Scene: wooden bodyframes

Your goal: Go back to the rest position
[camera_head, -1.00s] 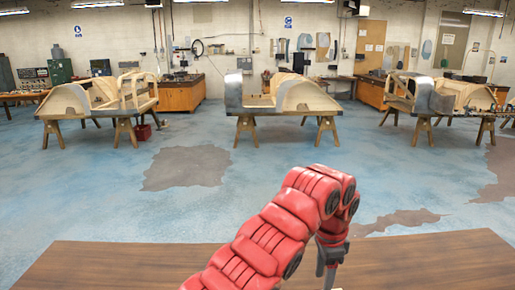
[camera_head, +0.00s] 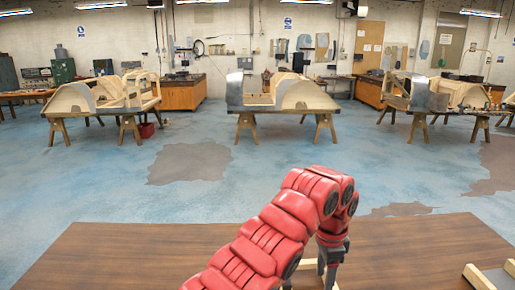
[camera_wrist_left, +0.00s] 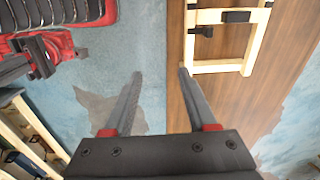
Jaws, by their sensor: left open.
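My left arm, red and segmented, reaches over the brown table (camera_head: 120,250) in the head view. Its gripper (camera_head: 333,268) points down there, partly hidden behind the arm. In the left wrist view its two dark fingers (camera_wrist_left: 160,85) are apart with nothing between them.
A pale wooden frame with black fittings (camera_wrist_left: 218,67) lies on the table beyond the right finger. Another frame (camera_head: 480,279) shows at the table's right. Wooden bodyframes on trestles (camera_head: 290,97) stand far back. The floor between is open.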

